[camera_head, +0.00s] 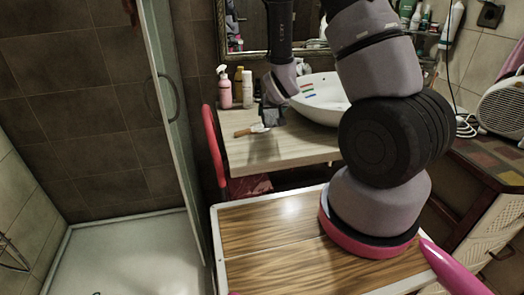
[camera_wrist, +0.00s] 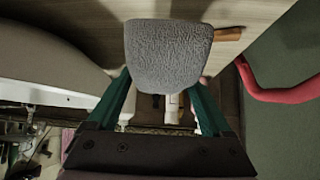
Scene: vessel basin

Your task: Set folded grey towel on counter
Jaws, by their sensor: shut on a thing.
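The folded grey towel (camera_wrist: 168,52) is between the green fingers of my gripper (camera_wrist: 160,80) in the wrist view, and the gripper is shut on it. In the head view the towel is a small dark grey shape (camera_head: 272,117) under my gripper, over the light wooden counter (camera_head: 290,152). The counter also fills the top of the wrist view (camera_wrist: 100,20). I cannot tell whether the towel touches the counter. The fingertips are partly hidden behind the towel.
A wooden-handled item (camera_head: 243,132) lies on the counter just left of the towel. The white basin (camera_head: 322,88) stands to the right. A pink bottle (camera_head: 224,88) and other bottles stand behind. The counter's front part looks clear.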

